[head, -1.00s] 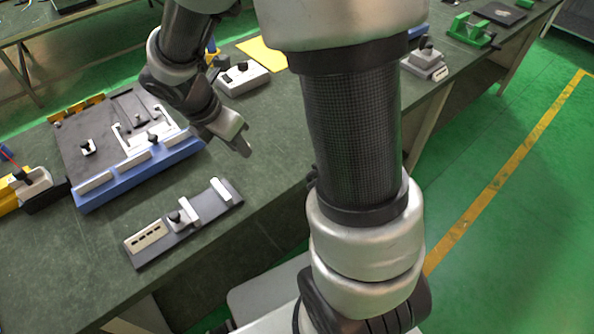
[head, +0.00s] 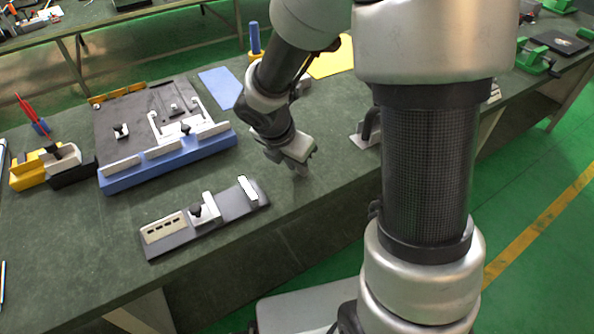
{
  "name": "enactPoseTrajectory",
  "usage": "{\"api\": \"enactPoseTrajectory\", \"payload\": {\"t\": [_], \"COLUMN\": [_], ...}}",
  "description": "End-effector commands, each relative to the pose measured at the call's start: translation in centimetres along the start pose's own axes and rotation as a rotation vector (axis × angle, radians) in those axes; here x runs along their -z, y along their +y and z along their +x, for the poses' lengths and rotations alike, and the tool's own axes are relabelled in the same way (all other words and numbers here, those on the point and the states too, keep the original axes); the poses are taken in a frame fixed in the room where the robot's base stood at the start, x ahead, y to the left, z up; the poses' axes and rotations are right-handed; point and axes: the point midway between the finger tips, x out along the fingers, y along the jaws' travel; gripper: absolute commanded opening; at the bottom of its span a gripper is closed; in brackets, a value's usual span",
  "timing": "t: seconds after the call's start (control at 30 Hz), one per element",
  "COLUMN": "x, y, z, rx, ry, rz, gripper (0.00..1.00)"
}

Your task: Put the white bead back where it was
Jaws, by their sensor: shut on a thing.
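My gripper (head: 302,168) hangs fingers down over the green bench top, right of the dark fixture plate and near the bench's front edge. Its fingers are small and dark in the head view. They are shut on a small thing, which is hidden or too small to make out. I cannot pick out the white bead anywhere in view.
A blue-fronted fixture tray (head: 170,164) stands behind the plate. A yellow holder (head: 30,170) is at the left. Blue (head: 221,88) and yellow (head: 332,60) sheets lie further back. A grey metal piece (head: 366,130) sits right of the gripper. Bare bench lies around the plate.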

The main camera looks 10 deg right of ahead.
Motion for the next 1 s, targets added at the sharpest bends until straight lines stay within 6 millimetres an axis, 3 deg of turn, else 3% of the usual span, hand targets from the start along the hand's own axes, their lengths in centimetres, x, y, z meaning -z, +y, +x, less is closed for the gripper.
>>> {"api": "enactPoseTrajectory", "payload": {"t": [0.47,0.5,0.6,0.87,1.0], "x": [0.5,0.4,0.4,0.4,0.1], "y": [0.0,0.0,0.0,0.0,0.1], "z": [1.1,1.0,1.0,0.9,-0.1], "rx": [0.001,0.000,0.000,0.000,-0.002], "ry": [0.000,0.000,0.000,-0.001,-0.002], "rz": [0.000,0.001,0.001,0.001,0.001], "gripper": [0.00,0.23,0.37,0.37,0.37]}}
